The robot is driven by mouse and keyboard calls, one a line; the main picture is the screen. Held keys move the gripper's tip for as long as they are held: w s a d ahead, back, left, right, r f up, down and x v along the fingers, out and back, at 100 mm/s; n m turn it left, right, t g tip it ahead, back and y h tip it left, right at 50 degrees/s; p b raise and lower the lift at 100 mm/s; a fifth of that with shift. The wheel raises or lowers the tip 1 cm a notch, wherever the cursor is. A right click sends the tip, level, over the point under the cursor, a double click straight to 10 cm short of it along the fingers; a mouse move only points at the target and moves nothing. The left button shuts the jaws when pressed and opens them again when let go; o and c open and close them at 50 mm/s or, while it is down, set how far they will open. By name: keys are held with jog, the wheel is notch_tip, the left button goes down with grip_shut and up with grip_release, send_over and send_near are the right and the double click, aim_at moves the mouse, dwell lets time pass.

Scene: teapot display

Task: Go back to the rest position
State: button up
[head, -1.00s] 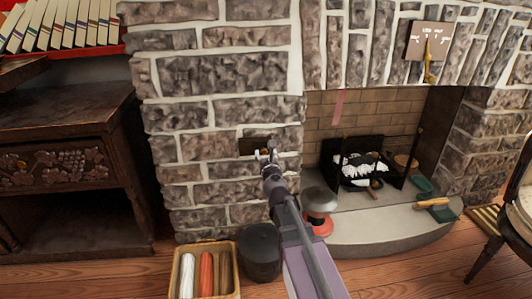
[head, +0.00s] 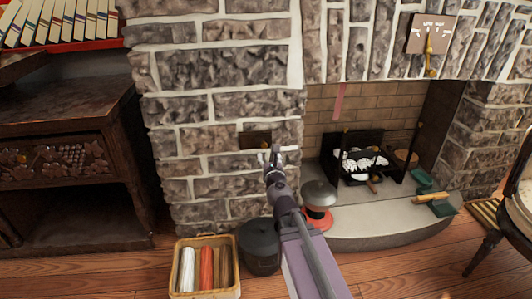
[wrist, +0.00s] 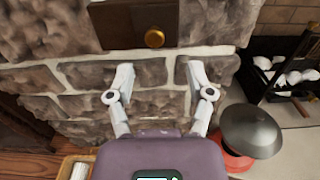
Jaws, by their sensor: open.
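My gripper (head: 271,156) is open and empty in front of the stone wall (head: 215,105). In the wrist view my gripper (wrist: 155,78) shows its two fingers apart, with only stone between them. A dark plate (head: 255,139) with a round brass knob (wrist: 154,38) is on the wall, just beyond and above the fingertips. The fingers do not appear to touch the knob.
A grey-domed red object (head: 319,197) stands on the hearth (head: 385,225), right of my arm. A dark pot (head: 260,246) and a basket (head: 206,292) with rolls are on the floor. A wooden cabinet (head: 60,115) stands left, a chair (head: 522,205) right.

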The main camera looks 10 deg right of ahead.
jog(key=s+d+m+g+h+p, duration=0.6)
jog(key=d+m+g+p, duration=0.25)
jog(key=m, duration=1.25)
jog(key=s+a+m+g+y+p, duration=0.4)
jog(key=s+m+g+p, duration=0.1)
jog(key=s+m, duration=0.2)
jog(key=s+a+m+g+y+p, duration=0.3)
jog(key=s+a+m+g+p, duration=0.15)
jog(key=s+m, duration=0.3)
notch_tip(320, 180, up, 37)
jog(key=p, duration=3.8)
jog(key=shift+r, duration=0.2)
jog(key=shift+d, duration=0.15)
